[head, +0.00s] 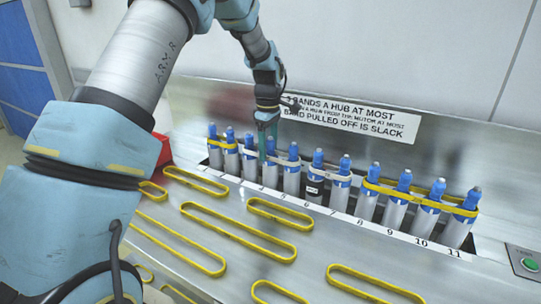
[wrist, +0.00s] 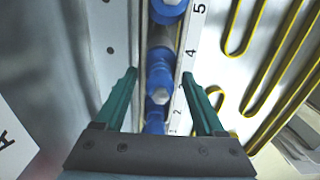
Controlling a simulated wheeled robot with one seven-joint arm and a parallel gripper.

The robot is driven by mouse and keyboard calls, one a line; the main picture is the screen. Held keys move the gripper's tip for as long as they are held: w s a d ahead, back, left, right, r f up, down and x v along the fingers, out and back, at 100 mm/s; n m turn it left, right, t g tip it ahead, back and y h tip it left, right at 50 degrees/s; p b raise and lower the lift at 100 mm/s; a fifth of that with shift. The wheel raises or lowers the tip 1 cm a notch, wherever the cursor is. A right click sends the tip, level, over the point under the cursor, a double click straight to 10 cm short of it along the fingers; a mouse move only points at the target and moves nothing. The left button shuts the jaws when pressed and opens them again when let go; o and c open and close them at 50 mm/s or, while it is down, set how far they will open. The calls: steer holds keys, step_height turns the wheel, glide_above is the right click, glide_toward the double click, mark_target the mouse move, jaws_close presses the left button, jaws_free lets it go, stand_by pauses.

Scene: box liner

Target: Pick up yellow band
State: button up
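Several yellow bands lie loose on the metal table, such as a short one (head: 280,228) and a long one (head: 238,247). Other yellow bands are stretched around hubs at the right end (head: 385,190) and the left end (head: 222,145) of the row. Yellow bands also show at the right of the wrist view (wrist: 235,52). My gripper (head: 266,152) is over the left part of the hub row, apart from the loose bands. In the wrist view its green fingers (wrist: 159,75) are spread, with blue hub tops between and beyond them and no band visibly held.
Silver hubs with blue tops (head: 318,160) stand in a numbered row. Pale bands (head: 330,176) span some middle hubs. A sign (head: 350,120) is on the panel behind. A red box (head: 164,150) is at left, a green button (head: 530,264) at right.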

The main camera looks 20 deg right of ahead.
steer(key=c, duration=1)
steer(key=shift+c, duration=0.2)
steer(key=shift+r, duration=0.1)
